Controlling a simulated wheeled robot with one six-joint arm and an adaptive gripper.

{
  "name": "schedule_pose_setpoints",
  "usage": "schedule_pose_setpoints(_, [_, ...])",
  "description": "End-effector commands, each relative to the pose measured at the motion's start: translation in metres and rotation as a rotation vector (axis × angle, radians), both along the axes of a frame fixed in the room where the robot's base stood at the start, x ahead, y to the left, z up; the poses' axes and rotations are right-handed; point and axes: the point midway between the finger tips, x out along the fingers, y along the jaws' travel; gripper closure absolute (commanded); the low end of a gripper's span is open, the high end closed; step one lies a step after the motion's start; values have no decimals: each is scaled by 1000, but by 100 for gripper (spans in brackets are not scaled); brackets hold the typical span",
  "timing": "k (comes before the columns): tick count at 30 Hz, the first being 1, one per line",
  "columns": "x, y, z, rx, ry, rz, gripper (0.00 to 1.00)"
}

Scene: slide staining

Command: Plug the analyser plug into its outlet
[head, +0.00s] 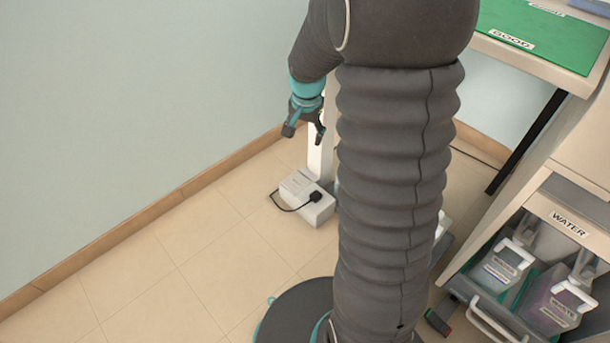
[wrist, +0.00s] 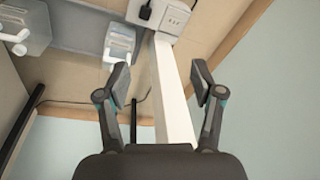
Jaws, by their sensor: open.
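A black plug (head: 315,197) with a black cable (head: 285,207) is at the top of a white outlet box (head: 298,187) low on the floor. The plug (wrist: 146,12) and the outlet box (wrist: 172,18) also show at the top edge of the wrist view, where socket holes are visible beside the plug. I cannot tell whether the plug is seated or only resting there. My gripper (head: 303,125) is open and empty, above the box near a white post. In the wrist view my gripper (wrist: 159,82) has its fingers wide apart, with the post between them in the picture.
The white post (head: 320,150) rises beside the outlet box. A wall with a brown skirting board (head: 160,207) is at left. A bench with a green mat (head: 540,30) and a rack of containers (head: 505,262) stand at right. The floor at left is clear.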

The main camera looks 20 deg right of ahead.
Motion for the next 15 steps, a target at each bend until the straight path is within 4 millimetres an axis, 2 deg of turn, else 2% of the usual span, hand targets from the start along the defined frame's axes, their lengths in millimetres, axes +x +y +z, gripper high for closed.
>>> schedule_pose_setpoints(1, [9, -9, -26, 10, 23, -43, 33])
schedule_pose_setpoints(9, [41, -49, -138, 50, 104, -265, 33])
schedule_pose_setpoints(12, [45, -60, -172, 58, 127, -330, 33])
schedule_pose_setpoints(15, [47, -67, -197, 64, 141, -376, 33])
